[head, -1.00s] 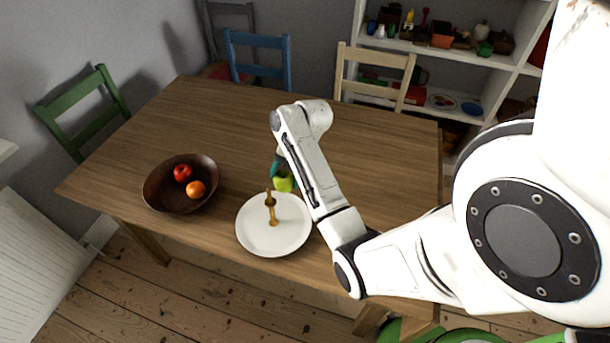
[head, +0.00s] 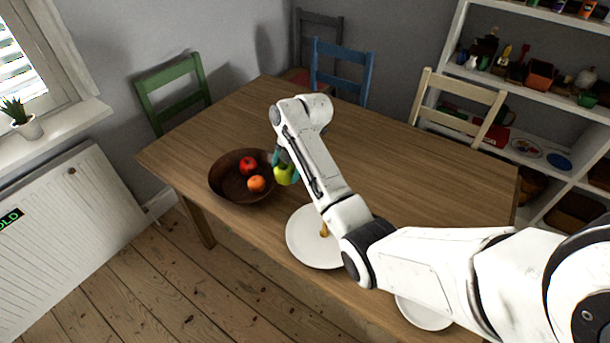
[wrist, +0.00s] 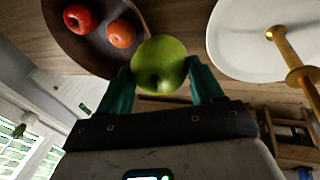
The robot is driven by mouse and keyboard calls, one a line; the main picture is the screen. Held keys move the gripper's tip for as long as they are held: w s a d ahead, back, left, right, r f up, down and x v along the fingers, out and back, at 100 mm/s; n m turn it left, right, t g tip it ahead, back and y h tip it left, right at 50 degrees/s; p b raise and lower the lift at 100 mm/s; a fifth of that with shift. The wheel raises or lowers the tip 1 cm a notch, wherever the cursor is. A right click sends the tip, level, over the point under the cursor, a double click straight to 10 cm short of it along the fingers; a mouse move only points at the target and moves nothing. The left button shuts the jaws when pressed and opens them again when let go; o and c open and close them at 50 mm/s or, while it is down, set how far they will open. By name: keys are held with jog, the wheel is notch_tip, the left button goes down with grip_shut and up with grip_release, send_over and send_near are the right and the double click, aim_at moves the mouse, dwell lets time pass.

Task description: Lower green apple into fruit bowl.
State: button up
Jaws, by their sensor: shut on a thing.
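The green apple (head: 285,174) is held between the teal fingers of my gripper (head: 281,160). In the wrist view the apple (wrist: 159,64) sits between both fingertips (wrist: 160,80). The fruit bowl (head: 222,185) is dark brown and stands on the table, just left of the apple in the head view. In the wrist view the bowl (wrist: 88,52) shows at the upper left, its rim close to the apple. A red apple (head: 248,165) and an orange (head: 257,184) lie in it. The height of the green apple above the bowl's rim is hard to tell.
A white plate stand with a golden stem (head: 309,250) stands on the wooden table (head: 400,165), right of the bowl. Another white plate (head: 424,316) is partly behind my arm. Green (head: 172,90), blue (head: 340,70) and cream (head: 455,100) chairs surround the table.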

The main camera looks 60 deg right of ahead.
jog(key=w+a+f+b, duration=0.1)
jog(key=w+a+b, duration=0.1)
jog(key=w+b, duration=0.6)
jog(key=w+a+b, duration=0.2)
jog(key=w+b, duration=0.6)
jog(key=w, duration=0.3)
jog(key=shift+w+f, duration=0.15)
jog(key=shift+f, duration=0.2)
jog(key=shift+f, duration=0.1)
jog(key=shift+f+b, duration=1.5)
jog(key=shift+f, duration=0.8)
jog(key=shift+f+b, duration=1.75)
jog(key=shift+f, duration=0.75)
dwell(0.7)
